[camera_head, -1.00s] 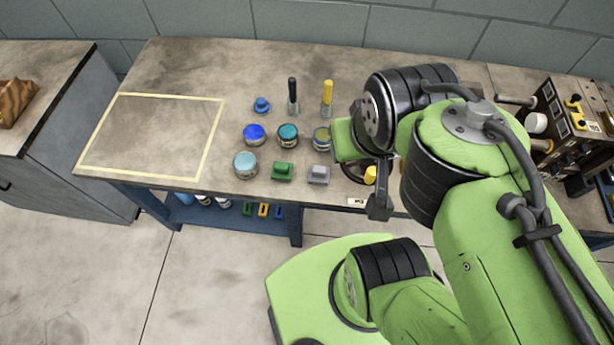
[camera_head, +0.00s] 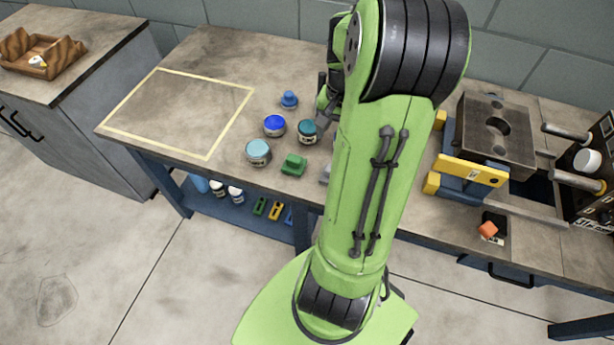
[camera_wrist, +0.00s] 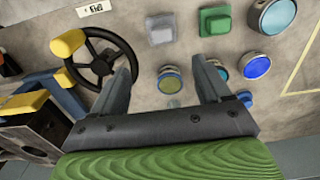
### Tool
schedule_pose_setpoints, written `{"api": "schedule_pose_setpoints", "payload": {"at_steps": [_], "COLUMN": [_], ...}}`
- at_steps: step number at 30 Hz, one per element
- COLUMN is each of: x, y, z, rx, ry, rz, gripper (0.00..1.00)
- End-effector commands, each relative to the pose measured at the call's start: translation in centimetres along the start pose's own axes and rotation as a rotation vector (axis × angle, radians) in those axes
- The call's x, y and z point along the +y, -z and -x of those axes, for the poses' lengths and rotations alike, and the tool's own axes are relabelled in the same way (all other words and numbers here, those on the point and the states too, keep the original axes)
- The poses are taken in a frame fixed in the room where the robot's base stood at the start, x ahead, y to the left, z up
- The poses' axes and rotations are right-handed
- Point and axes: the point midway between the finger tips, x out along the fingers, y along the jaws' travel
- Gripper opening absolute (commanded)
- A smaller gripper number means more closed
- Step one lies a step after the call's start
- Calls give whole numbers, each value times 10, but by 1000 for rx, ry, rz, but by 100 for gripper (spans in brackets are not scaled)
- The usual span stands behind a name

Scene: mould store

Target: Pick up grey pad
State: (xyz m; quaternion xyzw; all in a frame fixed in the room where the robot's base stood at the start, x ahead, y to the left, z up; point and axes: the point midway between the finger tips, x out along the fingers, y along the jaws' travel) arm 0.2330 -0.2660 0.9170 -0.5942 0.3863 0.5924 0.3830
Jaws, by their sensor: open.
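The grey pad (camera_wrist: 160,29) is a small block with a raised grip on the bench top. In the wrist view it lies beyond my fingertips, near the top edge. In the head view only a sliver of the grey pad (camera_head: 325,174) shows beside my arm, which hides the rest. My gripper (camera_wrist: 164,68) is open and empty above the bench, apart from the pad. A jar with a yellowish lid (camera_wrist: 171,78) shows between the fingers. In the head view my gripper is mostly behind the arm.
A green pad (camera_wrist: 215,20) lies beside the grey one. Blue and teal jars (camera_head: 274,125) stand close by. A black handwheel with a yellow knob (camera_wrist: 103,58) is on the other side. The bench area inside the yellow outline (camera_head: 180,113) is clear.

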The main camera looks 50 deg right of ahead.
Motion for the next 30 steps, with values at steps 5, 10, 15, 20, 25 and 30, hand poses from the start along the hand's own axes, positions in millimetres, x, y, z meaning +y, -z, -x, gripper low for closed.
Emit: {"api": "schedule_pose_setpoints", "payload": {"at_steps": [5,10,15,20,25,30], "x": [4,3,2,2,-1,-1], "y": [2,1,1,1,1,1], "z": [-24,-70,-103,-116,-148,-162], "rx": [-10,-11,-10,-8,-9,-6], "ry": [3,3,3,2,4,3], "rz": [-18,-15,-14,-14,-15,-14], "gripper": [77,77,77,77,77,77]}}
